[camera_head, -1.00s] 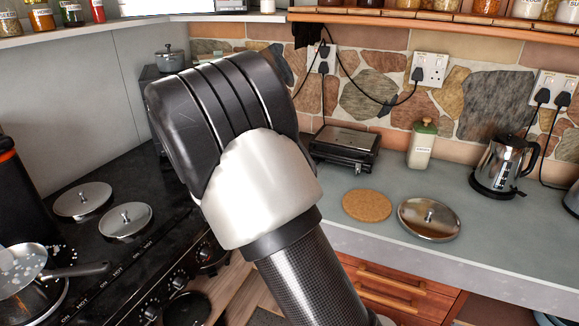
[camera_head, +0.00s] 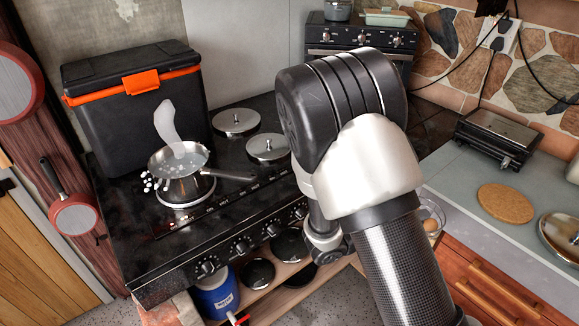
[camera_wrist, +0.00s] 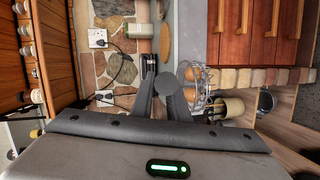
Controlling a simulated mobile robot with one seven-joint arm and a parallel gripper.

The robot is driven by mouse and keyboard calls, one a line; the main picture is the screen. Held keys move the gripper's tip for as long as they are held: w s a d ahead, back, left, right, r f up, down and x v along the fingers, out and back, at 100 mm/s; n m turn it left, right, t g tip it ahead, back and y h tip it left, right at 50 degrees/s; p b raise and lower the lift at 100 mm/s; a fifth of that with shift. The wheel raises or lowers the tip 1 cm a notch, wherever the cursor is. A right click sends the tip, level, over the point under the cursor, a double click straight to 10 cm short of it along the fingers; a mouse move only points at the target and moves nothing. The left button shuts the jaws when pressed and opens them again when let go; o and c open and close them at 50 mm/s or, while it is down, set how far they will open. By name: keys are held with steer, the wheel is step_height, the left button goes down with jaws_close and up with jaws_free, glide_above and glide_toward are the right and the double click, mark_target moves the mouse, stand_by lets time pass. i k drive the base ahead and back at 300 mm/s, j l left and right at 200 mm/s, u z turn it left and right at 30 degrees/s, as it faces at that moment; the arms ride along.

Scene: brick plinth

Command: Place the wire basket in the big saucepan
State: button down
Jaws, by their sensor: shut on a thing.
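The wire basket (camera_wrist: 207,103), holding brown eggs, hangs at my gripper's fingers (camera_wrist: 168,76) in the wrist view. My gripper is shut on it, though the exact grip point is unclear. In the head view, part of the wire basket (camera_head: 431,217) shows just right of my arm, above the floor near the counter; my gripper is hidden behind the arm. A steel saucepan (camera_head: 184,188) stands on the front left hotplate of the black stove, apart from the basket. It is open, steaming, with white bubbles at its rim and its handle pointing right.
A black cool box (camera_head: 130,115) with orange trim stands behind the saucepan. Two lidded hotplates (camera_head: 236,121) lie right of it. A smaller pot (camera_head: 338,10) sits on the back oven. The counter at right holds a cork mat (camera_head: 506,203) and a toaster grill (camera_head: 497,139).

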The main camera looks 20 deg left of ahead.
mark_target(179, 198)
steer(key=k, duration=0.6)
steer(key=k+j+u, duration=0.1)
steer(key=k+u, duration=0.2)
steer(key=k, duration=0.3)
steer(key=u, duration=1.2)
steer(key=i+j+u, duration=0.2)
steer(key=i, duration=0.2)
steer(key=i+u, duration=0.2)
steer(key=i, duration=0.2)
